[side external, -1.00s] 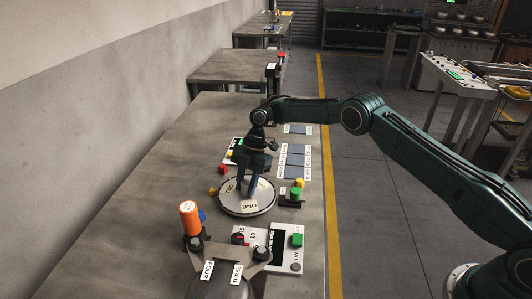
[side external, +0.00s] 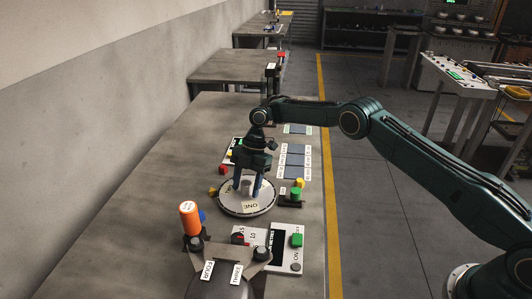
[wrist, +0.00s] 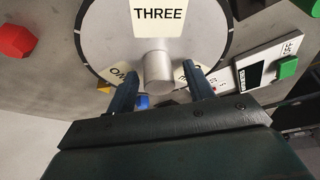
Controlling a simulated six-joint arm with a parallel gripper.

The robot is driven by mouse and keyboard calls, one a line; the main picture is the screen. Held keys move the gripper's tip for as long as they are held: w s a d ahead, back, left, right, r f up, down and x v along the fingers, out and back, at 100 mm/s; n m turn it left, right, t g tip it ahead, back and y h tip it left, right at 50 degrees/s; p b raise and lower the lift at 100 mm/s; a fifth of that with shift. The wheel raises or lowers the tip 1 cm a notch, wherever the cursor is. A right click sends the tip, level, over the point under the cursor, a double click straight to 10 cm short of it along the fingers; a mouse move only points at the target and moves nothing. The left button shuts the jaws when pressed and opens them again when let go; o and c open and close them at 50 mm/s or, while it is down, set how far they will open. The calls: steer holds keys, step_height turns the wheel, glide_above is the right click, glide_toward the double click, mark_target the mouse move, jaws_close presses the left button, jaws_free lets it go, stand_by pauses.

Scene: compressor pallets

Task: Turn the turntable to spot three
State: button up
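The turntable (side external: 234,211) is a round grey disc with a dark rim and white labels. In the wrist view the label THREE (wrist: 158,14) is at the top, ONE (wrist: 122,74) at lower left, and a partly hidden label (wrist: 188,72) at lower right. A grey post (wrist: 158,70) stands at the disc's centre. My gripper (wrist: 160,82) is over the disc, its two fingers apart on either side of the post, with visible gaps. It also shows in the side view (side external: 247,187).
A small orange piece (side external: 212,191) and a red button (side external: 222,169) are left of the disc. A green block (side external: 296,193) is right. A control panel (side external: 262,235) with a green switch (side external: 297,240) and an orange cylinder (side external: 189,218) stand nearer the camera.

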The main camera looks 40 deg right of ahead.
steer(key=shift+m, duration=0.6)
steer(key=m+t, duration=0.1)
steer(key=m, duration=0.1)
steer(key=m+t, duration=0.1)
steer(key=m, duration=0.2)
steer(key=shift+m+t, duration=0.3)
steer(key=m+t, duration=0.1)
steer(key=m, duration=0.2)
steer(key=shift+a+m, duration=0.1)
steer(key=shift+m, duration=0.2)
steer(key=m+t+h, duration=0.1)
steer(key=m, duration=0.2)
steer(key=shift+m, duration=0.4)
steer(key=s+d+r, duration=0.2)
steer(key=s+r, duration=0.2)
steer(key=r, duration=0.4)
steer(key=s+d+r+n, duration=0.1)
steer(key=s+d+r, duration=0.2)
steer(key=r, duration=0.6)
steer(key=s+d+r, duration=0.2)
steer(key=s+r, duration=0.3)
steer(key=r, duration=0.4)
steer(key=shift+s+d+r+n, duration=0.15)
steer(key=shift+s+r+n, duration=0.05)
steer(key=shift+n, duration=0.1)
